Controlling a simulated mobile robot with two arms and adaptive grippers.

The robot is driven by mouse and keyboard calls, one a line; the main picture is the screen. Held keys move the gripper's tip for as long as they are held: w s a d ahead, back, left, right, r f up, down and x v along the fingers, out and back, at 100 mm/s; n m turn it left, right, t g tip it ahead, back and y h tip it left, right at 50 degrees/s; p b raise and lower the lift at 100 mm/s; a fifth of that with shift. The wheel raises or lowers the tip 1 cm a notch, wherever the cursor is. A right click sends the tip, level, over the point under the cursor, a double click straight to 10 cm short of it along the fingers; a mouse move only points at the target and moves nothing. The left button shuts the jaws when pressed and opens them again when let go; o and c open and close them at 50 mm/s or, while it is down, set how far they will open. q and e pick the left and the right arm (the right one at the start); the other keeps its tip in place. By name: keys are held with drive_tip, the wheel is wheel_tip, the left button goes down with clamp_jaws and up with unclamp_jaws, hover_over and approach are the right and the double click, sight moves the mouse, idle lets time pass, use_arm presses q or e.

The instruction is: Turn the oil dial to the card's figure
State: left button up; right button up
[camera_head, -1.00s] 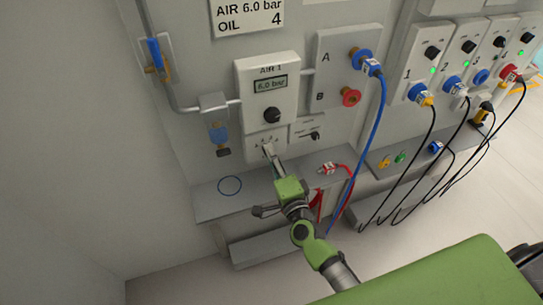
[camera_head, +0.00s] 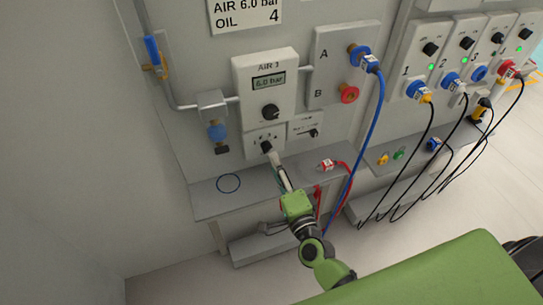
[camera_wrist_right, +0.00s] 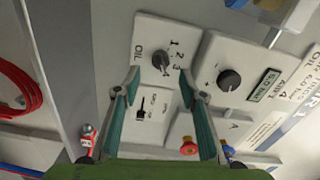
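The oil dial (camera_head: 266,146) is a black knob on a small white plate below the AIR 1 unit. It also shows in the right wrist view (camera_wrist_right: 160,60), with the figures 1, 2 and 3 beside it; which figure its pointer marks is not clear. The card (camera_head: 246,12) reads AIR 6.0 bar, OIL 4. My right gripper (camera_head: 275,161) is just in front of the dial. In the right wrist view its fingers (camera_wrist_right: 158,84) are apart and empty, with the dial beyond the tips. My left gripper is not in view.
The AIR 1 unit (camera_head: 268,103) shows 6.0 bar above the dial. A slider plate (camera_head: 305,129) is to its right. A shelf (camera_head: 205,202) with a blue ring mark and a red-hosed plug (camera_head: 327,165) lies below. A blue hose (camera_head: 377,110) hangs at right.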

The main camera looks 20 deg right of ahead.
drive_tip(key=s, duration=0.6)
drive_tip(key=shift+s, duration=0.25)
drive_tip(key=shift+d, duration=0.1)
drive_tip(key=s+f+n+g, duration=0.3)
drive_tip(key=s+f+n, duration=0.1)
drive_tip(key=f, duration=0.7)
drive_tip(key=s+f+n+g+y, duration=0.1)
drive_tip(key=s+f+n+g, duration=0.25)
drive_tip(key=f, duration=0.65)
drive_tip(key=s+f+n+g, duration=0.2)
drive_tip(key=s+f+n, duration=0.15)
drive_tip(key=f, duration=0.75)
drive_tip(key=s+d+f+n+g, duration=0.2)
drive_tip(key=s+f, duration=0.3)
drive_tip(key=s, duration=0.4)
drive_tip(key=s+d+f+n+g+h, duration=0.1)
drive_tip(key=s+d+f+n+g, duration=0.1)
drive_tip(key=s+f, duration=0.4)
drive_tip(key=s+d+f+n+g, duration=0.1)
drive_tip(key=s+f+n+g, duration=0.2)
drive_tip(key=s, duration=0.9)
wheel_tip(320, 180, down, 3)
drive_tip(key=shift+d+r+g+h, duration=0.1)
drive_tip(key=shift+d+g+h, duration=0.25)
drive_tip(key=shift+g, duration=0.4)
